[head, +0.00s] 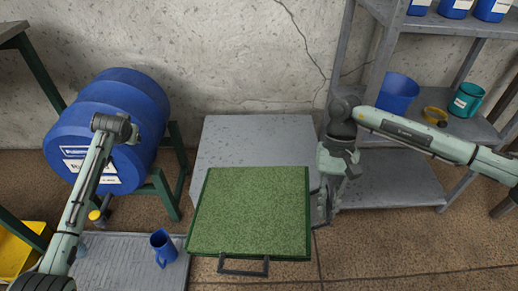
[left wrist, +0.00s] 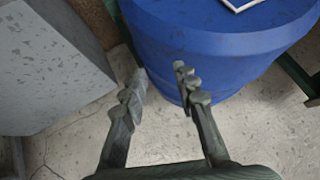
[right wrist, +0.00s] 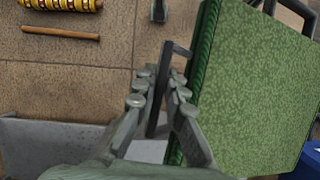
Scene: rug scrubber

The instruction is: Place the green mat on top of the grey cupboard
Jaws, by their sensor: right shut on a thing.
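The green mat (head: 252,212) is a flat square with a dark green rim and dark handles, held in front of the grey cupboard (head: 255,140) in the head view. It overlaps the cupboard's near part in the picture; I cannot tell the gap. My right gripper (head: 325,208) is at the mat's right side. In the right wrist view, its fingers (right wrist: 161,92) are shut on a dark handle of the mat (right wrist: 250,85). My left gripper (left wrist: 160,90) is open and empty, near the blue drum (left wrist: 215,45). Its fingers are hidden in the head view.
The blue drum (head: 115,120) lies on a green stand left of the cupboard. A blue mug (head: 163,247) stands on a grey platform (head: 130,270) at front left. A grey shelf unit (head: 390,180) with blue containers stands at right. The cupboard's visible top is bare.

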